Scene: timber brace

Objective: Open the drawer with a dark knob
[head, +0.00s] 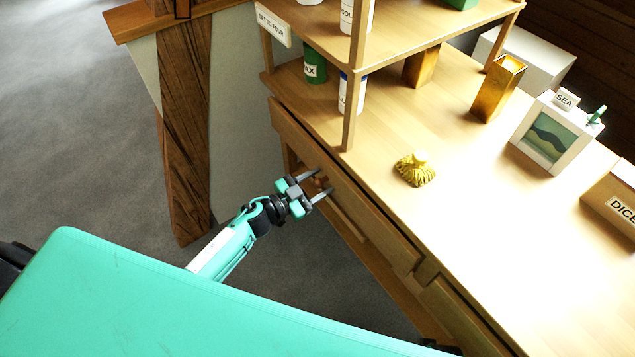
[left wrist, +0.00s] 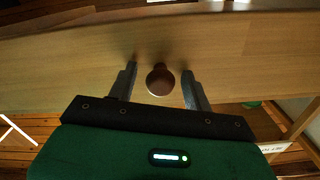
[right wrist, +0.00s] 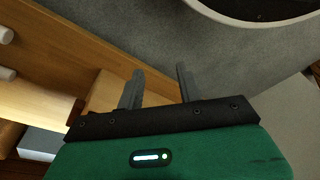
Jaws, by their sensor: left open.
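The dark reddish-brown round knob (left wrist: 160,80) sits on a pale wooden drawer front (left wrist: 60,66) in the left wrist view. My left gripper (left wrist: 161,84) is open, with one finger on each side of the knob and a visible gap to each. In the head view my left gripper (head: 323,182) is at the front side of the wooden desk (head: 470,210), its fingers pointing at the drawer front. The knob is small and partly hidden there. My right gripper (right wrist: 158,78) shows only in its own wrist view, with its fingers apart and nothing between them.
Shelves with containers stand at the desk's back left. A yellow tassel-like object (head: 415,170), a gold vase (head: 497,88) and a framed picture (head: 552,133) stand on the top. A dark timber post (head: 185,130) stands left of the desk. Pale knobs (right wrist: 6,73) show in the right wrist view.

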